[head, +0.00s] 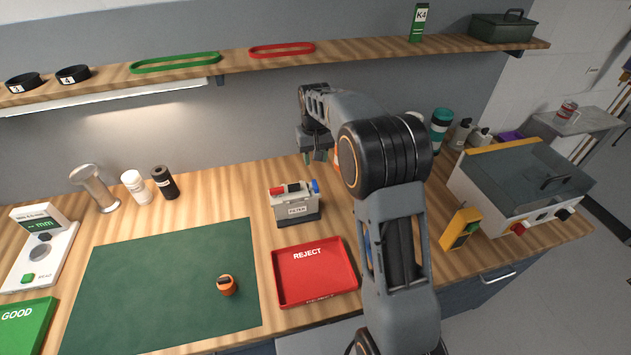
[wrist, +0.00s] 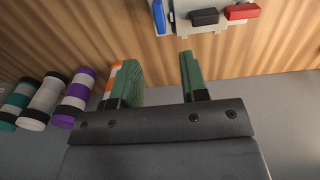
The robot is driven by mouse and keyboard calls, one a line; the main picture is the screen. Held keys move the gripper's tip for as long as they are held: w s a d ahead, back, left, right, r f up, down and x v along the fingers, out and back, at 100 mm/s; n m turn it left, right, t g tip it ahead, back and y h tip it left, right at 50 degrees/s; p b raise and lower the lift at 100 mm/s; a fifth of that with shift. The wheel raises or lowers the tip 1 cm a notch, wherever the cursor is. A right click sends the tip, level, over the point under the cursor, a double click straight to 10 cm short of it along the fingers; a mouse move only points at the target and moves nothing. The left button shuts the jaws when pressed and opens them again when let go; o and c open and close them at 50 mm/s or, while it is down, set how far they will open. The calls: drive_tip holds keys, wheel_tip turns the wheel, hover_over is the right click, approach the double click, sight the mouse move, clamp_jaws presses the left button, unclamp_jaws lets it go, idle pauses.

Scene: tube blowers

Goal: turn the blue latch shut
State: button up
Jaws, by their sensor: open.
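A grey box labelled FILTER (head: 297,210) stands on the bench behind the red tray. The blue latch (head: 315,186) is at the right end of its top. The wrist view shows the blue latch (wrist: 159,17) at the top edge, partly cut off, its length running up and down the picture, while the red piece (wrist: 242,12) and black piece (wrist: 205,17) lie across. My gripper (head: 318,156) is open and empty, above and behind the box in the head view. In the wrist view its green-padded fingers (wrist: 160,75) are apart from the latch.
A red REJECT tray (head: 315,297) lies in front of the box, and a green mat (head: 165,280) to its left. Green, white and purple-banded bottles (wrist: 32,102) stand near my fingers in the wrist view. A shelf (head: 230,67) runs along the wall above.

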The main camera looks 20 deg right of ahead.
sight(315, 184)
wheel_tip(315, 184, down, 11)
drive_tip(key=shift+r+p, duration=0.1)
drive_tip(key=shift+p, duration=1)
clamp_jaws()
